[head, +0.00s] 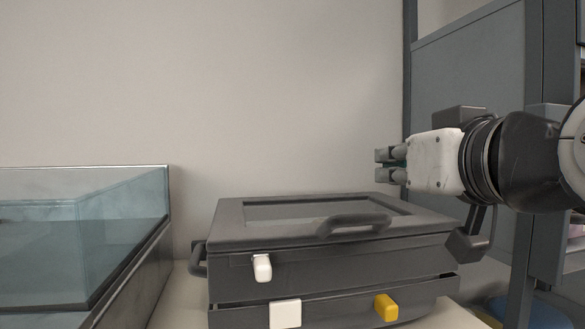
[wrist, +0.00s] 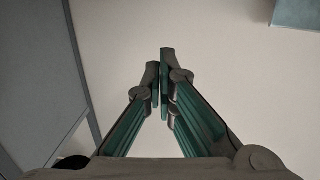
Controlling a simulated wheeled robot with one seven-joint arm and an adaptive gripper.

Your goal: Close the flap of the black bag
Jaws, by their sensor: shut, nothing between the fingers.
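The black bag (head: 335,268) is a dark, box-like case standing on a pale surface in the middle of the head view. Its top flap (head: 225,215), with a window panel and a curved handle (head: 345,226), lies roughly flat over the body. I cannot tell whether it is fully seated. White and yellow tabs show on the front. My gripper (head: 383,165) is above the bag's right rear part, apart from it and pointing left. Its fingers are shut and empty, as the wrist view (wrist: 164,85) also shows. The bag is not visible in the wrist view.
A glass-topped case (head: 80,240) with a metal frame stands left of the bag. A grey cabinet or shelf unit (head: 480,75) rises on the right, behind my arm. A plain wall (head: 280,90) is at the back. The space above the bag's left part is clear.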

